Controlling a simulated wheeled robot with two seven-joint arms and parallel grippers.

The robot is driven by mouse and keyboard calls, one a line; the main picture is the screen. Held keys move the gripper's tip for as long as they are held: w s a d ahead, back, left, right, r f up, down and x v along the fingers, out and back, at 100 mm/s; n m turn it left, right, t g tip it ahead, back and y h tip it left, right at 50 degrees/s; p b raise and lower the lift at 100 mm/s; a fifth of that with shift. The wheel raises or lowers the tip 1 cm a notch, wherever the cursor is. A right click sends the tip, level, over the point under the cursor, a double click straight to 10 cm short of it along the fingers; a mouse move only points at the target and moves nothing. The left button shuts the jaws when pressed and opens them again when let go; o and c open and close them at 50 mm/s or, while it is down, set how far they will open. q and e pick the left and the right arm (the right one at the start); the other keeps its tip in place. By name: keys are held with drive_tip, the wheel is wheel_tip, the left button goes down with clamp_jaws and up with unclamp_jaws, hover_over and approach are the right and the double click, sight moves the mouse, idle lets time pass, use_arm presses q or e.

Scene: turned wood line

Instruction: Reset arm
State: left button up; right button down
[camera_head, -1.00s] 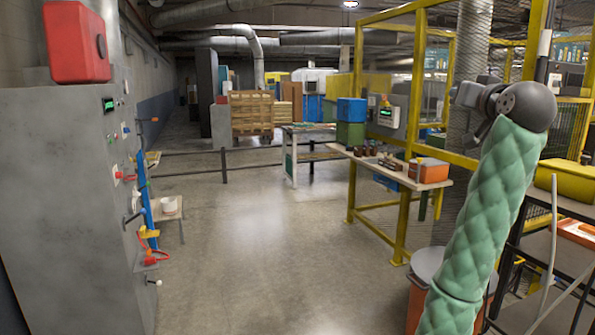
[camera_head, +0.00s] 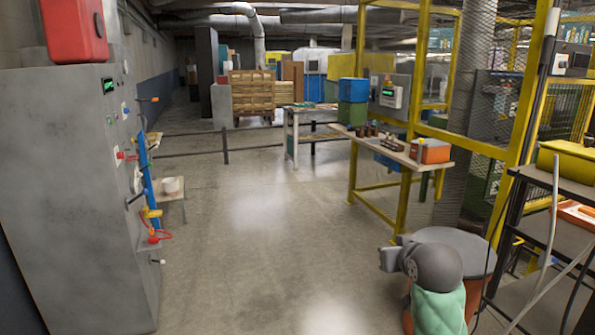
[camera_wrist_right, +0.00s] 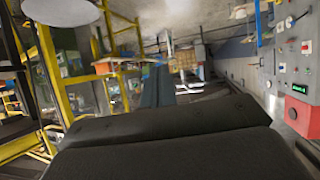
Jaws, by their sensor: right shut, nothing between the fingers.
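My right arm, in its green quilted sleeve (camera_head: 440,310), shows at the lower right of the head view, with a rounded dark grey joint on top. My right gripper (camera_wrist_right: 158,88) shows in the right wrist view beyond its dark body. Its narrow fingers are together with nothing between them. It touches nothing that I can see. The wrist view is tilted and blurred. My left gripper is in neither view.
A grey cabinet (camera_head: 60,190) with a red box (camera_head: 73,30) stands at left. A workbench (camera_head: 385,146) with an orange box (camera_head: 430,151) stands at right. A lidded bin (camera_head: 455,240) is close behind my right arm. A dark shelf stands far right. The middle floor is clear.

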drive_tip(key=s+a+f+n+g+y, duration=0.1)
drive_tip(key=s+a+f+g, duration=0.25)
drive_tip(key=s+f, duration=0.75)
drive_tip(key=s+a+f+g, duration=0.2)
drive_tip(key=s+a+f, duration=0.35)
drive_tip(key=f, duration=0.95)
drive_tip(key=s+f+g, duration=0.2)
drive_tip(key=s+f, duration=0.5)
drive_tip(key=s, duration=0.4)
drive_tip(key=s+f+g, duration=0.2)
drive_tip(key=s+f, duration=0.5)
drive_tip(key=s, duration=0.3)
drive_tip(key=shift+s+d+g, duration=0.35)
drive_tip(key=shift+s+d, duration=0.05)
drive_tip(key=shift+d, duration=0.05)
